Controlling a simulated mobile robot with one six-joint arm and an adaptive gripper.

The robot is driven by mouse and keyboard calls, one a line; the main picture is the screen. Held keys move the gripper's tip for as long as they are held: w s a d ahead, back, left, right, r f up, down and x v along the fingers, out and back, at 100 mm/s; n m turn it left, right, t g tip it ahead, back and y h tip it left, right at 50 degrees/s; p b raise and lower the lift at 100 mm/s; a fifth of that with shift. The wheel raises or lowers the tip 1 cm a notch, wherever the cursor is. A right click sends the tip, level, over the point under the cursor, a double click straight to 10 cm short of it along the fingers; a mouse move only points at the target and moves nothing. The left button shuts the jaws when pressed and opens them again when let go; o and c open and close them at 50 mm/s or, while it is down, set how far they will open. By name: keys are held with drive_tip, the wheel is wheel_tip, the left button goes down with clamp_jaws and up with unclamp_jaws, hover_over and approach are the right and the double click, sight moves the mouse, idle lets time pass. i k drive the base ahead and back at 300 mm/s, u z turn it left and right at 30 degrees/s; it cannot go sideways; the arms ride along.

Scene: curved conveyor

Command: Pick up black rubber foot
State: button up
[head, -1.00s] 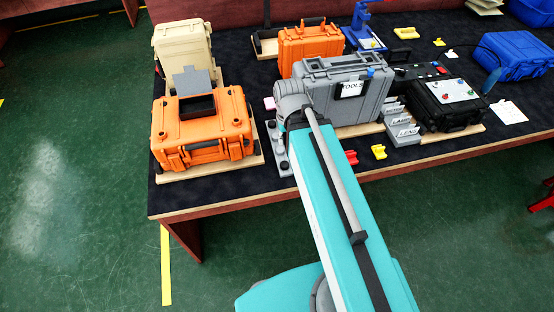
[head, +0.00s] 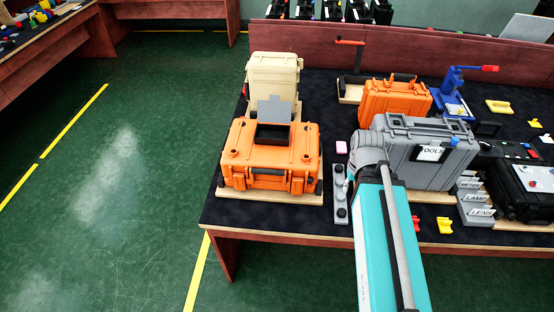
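A narrow grey strip (head: 340,202) lies on the dark tabletop between the front orange case and my arm. Small round black pieces (head: 341,212) sit on it in a row; they look like rubber feet, but are too small to be sure. My teal arm reaches up from the bottom edge, and its grey wrist joint is just right of the strip, in front of the grey case. My gripper is hidden behind the arm, so its fingers and anything in them cannot be seen.
An orange case (head: 268,158) on a wooden board stands left, a beige case (head: 273,80) behind it. A grey tool case (head: 425,155), labelled grey blocks (head: 475,205) and a black case (head: 522,190) stand right. Green floor is open at left.

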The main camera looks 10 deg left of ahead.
sight(341, 212)
drive_tip(key=z, duration=0.05)
drive_tip(key=k, duration=0.9)
drive_tip(key=u, duration=0.05)
